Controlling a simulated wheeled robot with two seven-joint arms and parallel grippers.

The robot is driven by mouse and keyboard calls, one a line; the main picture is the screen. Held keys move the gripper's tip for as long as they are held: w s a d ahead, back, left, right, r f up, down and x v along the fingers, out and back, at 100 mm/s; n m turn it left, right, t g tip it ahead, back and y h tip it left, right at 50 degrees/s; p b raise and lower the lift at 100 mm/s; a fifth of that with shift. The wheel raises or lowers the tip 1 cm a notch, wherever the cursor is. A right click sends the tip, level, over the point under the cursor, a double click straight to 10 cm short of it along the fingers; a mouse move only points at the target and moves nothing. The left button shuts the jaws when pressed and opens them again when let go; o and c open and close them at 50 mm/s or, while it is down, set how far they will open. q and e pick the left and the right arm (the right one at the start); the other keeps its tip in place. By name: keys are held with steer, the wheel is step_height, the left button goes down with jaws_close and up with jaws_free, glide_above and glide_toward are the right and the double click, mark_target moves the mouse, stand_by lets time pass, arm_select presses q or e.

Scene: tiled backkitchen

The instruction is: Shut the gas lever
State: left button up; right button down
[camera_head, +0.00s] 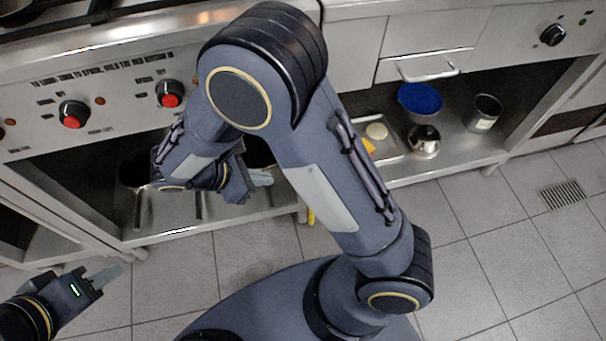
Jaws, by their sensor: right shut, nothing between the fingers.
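A small yellow piece (311,216), which looks like the gas lever, shows at the front edge of the low shelf, just left of my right arm. It is partly hidden by that arm, so its exact setting cannot be told. My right gripper (262,178) is shut and empty, in front of the stove's lower shelf, above and to the left of the yellow piece and apart from it in the picture. My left gripper (107,275) is at the lower left over the floor, away from the lever; its finger gap cannot be made out.
The stove front has red-centred knobs (73,114) and (171,94). A dark pot (134,170) stands on the shelf below. To the right, the shelf holds a blue bowl (420,98), a metal pot (424,141) and a can (483,113). The tiled floor (480,250) is clear.

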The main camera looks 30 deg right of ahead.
steer(key=d+r+b+x, duration=0.2)
steer(key=b+x, duration=0.3)
steer(key=x, duration=0.8)
steer(key=shift+b, duration=0.3)
